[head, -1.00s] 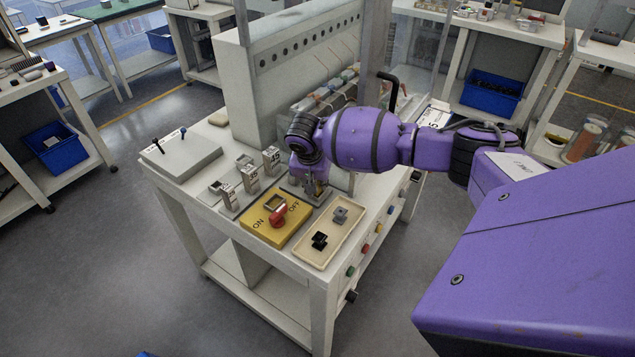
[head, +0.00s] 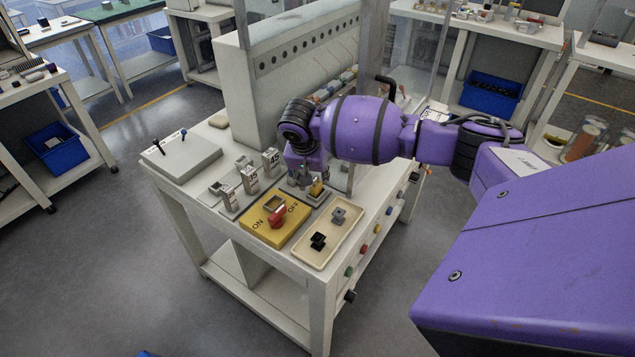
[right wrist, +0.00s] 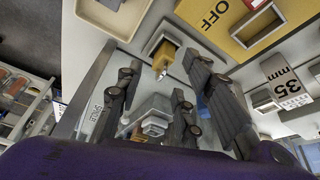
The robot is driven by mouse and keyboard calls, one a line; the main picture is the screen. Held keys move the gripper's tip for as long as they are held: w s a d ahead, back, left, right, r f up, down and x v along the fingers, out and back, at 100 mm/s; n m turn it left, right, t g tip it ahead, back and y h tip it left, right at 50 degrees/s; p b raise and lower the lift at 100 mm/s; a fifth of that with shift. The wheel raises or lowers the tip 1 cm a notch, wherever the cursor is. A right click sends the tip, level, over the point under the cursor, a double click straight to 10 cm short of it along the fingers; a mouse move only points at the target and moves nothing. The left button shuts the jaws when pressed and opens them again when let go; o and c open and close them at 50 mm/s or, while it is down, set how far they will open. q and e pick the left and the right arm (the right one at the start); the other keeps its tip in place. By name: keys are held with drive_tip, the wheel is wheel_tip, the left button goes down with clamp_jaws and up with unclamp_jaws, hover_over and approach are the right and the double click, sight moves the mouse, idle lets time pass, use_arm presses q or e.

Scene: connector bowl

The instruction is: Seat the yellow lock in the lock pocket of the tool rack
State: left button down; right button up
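The yellow lock (head: 317,189) stands at the grey tool rack (head: 297,200), beside the yellow switch box. In the right wrist view the lock (right wrist: 164,57) shows beyond the fingers, with a pale square frame around its far part. I cannot tell how deep it sits. My right gripper (head: 306,184) is just left of the lock in the head view. In the right wrist view its fingers (right wrist: 165,62) are spread on either side of the lock, with gaps, and nothing is held. My left gripper is out of view.
The yellow ON/OFF box (head: 262,225) with a red handle is close in front. Grey number-marked blocks (head: 250,178) stand left. A tall panel (head: 245,85) rises behind.

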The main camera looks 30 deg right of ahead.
drive_tip(key=v, duration=0.7)
drive_tip(key=shift+p, duration=0.35)
